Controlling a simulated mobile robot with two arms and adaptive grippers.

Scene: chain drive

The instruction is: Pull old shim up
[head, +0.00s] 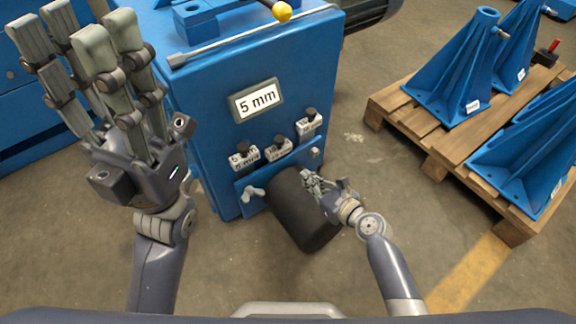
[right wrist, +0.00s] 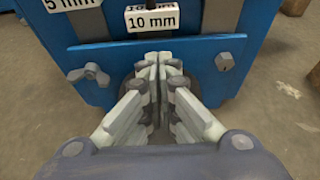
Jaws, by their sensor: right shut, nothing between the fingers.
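On the front of a blue machine (head: 212,115) hang several small white tags with dark knobs: a left tag (head: 243,156), a middle tag (head: 278,147) and a right tag (head: 309,122). In the right wrist view one tag reads 10 mm (right wrist: 152,20) and another reads 5 mm (right wrist: 72,4). I cannot tell which belongs to the old shim. My right gripper (head: 311,182) is shut and empty, in front of the blue lower plate (head: 250,197) and below the tags. In the right wrist view its fingers (right wrist: 152,75) meet. My left gripper (head: 88,48) is raised and open, left of the machine.
A dark cylinder (head: 298,218) juts out below my right gripper. The lower plate carries a wing nut (right wrist: 92,76) and a hex bolt (right wrist: 224,62). A larger 5 mm sign (head: 257,101) is above. A pallet (head: 440,150) with blue brackets stands right.

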